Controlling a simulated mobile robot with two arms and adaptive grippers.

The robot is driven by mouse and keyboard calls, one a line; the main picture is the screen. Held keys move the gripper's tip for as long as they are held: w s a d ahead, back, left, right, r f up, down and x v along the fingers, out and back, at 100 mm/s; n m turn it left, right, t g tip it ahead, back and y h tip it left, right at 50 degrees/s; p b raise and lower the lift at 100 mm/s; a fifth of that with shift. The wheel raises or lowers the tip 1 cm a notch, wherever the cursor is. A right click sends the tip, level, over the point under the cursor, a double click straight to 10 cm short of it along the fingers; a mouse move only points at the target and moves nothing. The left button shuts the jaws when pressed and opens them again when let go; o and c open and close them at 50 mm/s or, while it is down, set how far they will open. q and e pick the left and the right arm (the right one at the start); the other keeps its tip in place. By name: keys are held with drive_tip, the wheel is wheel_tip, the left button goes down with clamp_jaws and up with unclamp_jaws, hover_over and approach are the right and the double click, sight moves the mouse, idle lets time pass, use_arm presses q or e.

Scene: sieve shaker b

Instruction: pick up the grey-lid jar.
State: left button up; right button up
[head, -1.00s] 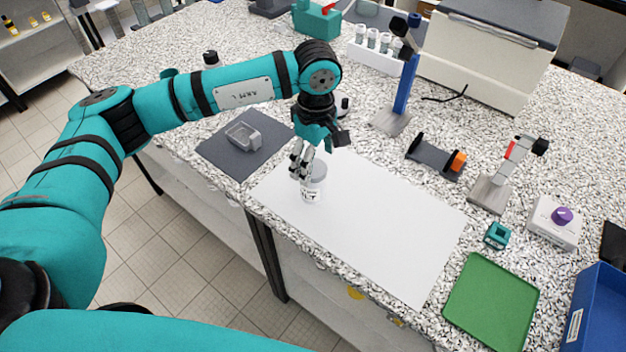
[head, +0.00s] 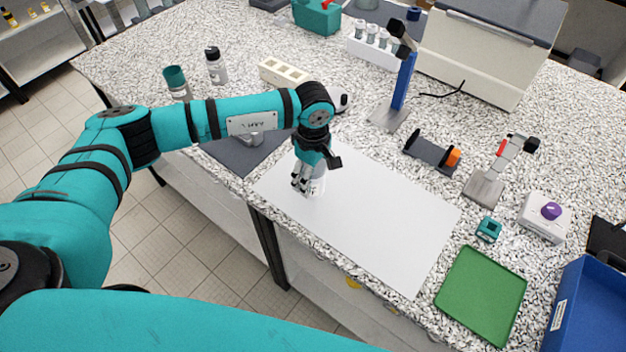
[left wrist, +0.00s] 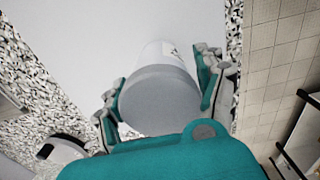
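The grey-lid jar (head: 318,184) is a white jar with a label, standing on the white sheet near the table's front edge. My left gripper (head: 305,181) is down at the jar and partly hides it. In the left wrist view the jar's grey lid (left wrist: 160,102) lies between the two fingers of my left gripper (left wrist: 162,90). The fingers are spread, one on each side of the lid, close to its edges; firm contact does not show. My right gripper is not in view.
The white sheet (head: 385,225) is clear right of the jar. A dark grey mat (head: 232,158) lies to the left, partly behind my arm.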

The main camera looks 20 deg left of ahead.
use_arm(q)
drive_tip(key=c, duration=1)
drive_tip(key=shift+o, duration=0.2)
drive_tip(key=shift+r, duration=0.1)
